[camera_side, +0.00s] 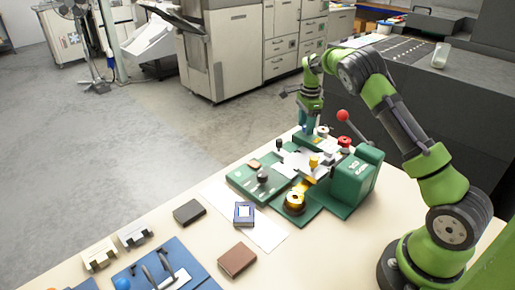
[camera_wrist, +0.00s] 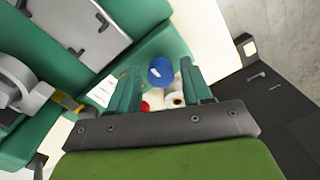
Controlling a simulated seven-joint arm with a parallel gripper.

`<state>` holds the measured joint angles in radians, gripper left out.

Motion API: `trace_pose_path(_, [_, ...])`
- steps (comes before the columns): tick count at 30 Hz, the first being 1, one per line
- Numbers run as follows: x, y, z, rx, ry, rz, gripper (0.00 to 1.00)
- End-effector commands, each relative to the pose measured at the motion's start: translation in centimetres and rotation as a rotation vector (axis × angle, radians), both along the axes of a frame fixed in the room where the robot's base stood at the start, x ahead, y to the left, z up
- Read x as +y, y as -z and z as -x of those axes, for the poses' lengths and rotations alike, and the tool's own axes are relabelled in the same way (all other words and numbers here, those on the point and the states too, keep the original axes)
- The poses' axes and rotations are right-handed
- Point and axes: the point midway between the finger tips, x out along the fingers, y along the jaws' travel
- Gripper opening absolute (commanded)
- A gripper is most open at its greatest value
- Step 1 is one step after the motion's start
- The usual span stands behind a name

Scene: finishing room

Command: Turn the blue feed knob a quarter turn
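The blue feed knob (camera_wrist: 160,71) is a round blue cap with a pale mark on top, on the green machine (camera_wrist: 165,45). In the wrist view it appears between the tips of my gripper (camera_wrist: 161,67), with space on both sides. My gripper is open, its two teal fingers apart. I cannot tell whether the tips are level with the knob or above it. In the side view my gripper (camera_side: 309,120) points down over the machine's far end, and a bit of the blue knob (camera_side: 304,129) shows by the fingers.
A red knob (camera_wrist: 145,106) and a white knob (camera_wrist: 175,98) sit close to the fingers. A red-ball lever (camera_side: 343,115) rises nearby. Yellow (camera_side: 313,161) and black (camera_side: 262,176) knobs stand nearer the front. Small boxes and a blue tray (camera_side: 190,262) lie on the table.

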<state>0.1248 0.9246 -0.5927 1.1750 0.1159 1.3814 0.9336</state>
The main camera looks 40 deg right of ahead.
Motion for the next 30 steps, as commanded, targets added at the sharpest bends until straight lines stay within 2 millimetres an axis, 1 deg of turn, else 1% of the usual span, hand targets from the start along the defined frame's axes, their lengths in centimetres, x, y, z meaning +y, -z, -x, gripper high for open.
trace_pose_path(9, [0.0, -0.1, 0.0, 0.000, -0.001, 0.001, 0.57])
trace_pose_path(11, [0.0, -0.3, 0.0, 0.000, -0.001, 0.001, 0.57])
trace_pose_path(14, [-0.1, -1.2, 0.0, -0.002, -0.002, 0.002, 0.57])
trace_pose_path(17, [0.0, -3.1, 0.0, -0.004, -0.001, 0.002, 0.57])
trace_pose_path(24, [0.0, -9.0, 0.1, -0.005, 0.000, 0.004, 0.57])
trace_pose_path(30, [-0.1, -13.4, 0.1, -0.004, -0.001, 0.004, 0.57])
